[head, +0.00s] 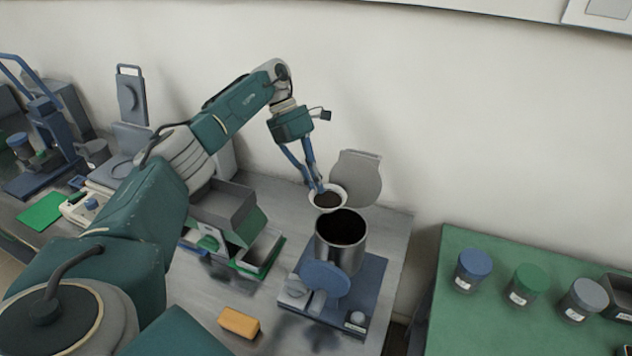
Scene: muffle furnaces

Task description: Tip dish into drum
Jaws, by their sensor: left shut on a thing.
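The dish (342,203) is a small pale round bowl with dark brown material in it. My left gripper (319,187) is shut on its rim and holds it just above and behind the drum. The dish looks roughly level, perhaps slightly tilted. The drum (328,252) is an open metal cylinder with a dark inside, standing on a blue base (367,290). A round grey lid (357,178) stands raised behind the drum. My right gripper is not in view.
An orange block (239,322) lies in front on the grey bench (392,245). Grey open boxes (222,205) stand left of the drum. A green table (455,325) at the right carries several lidded jars (473,270). A gap separates the two tables.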

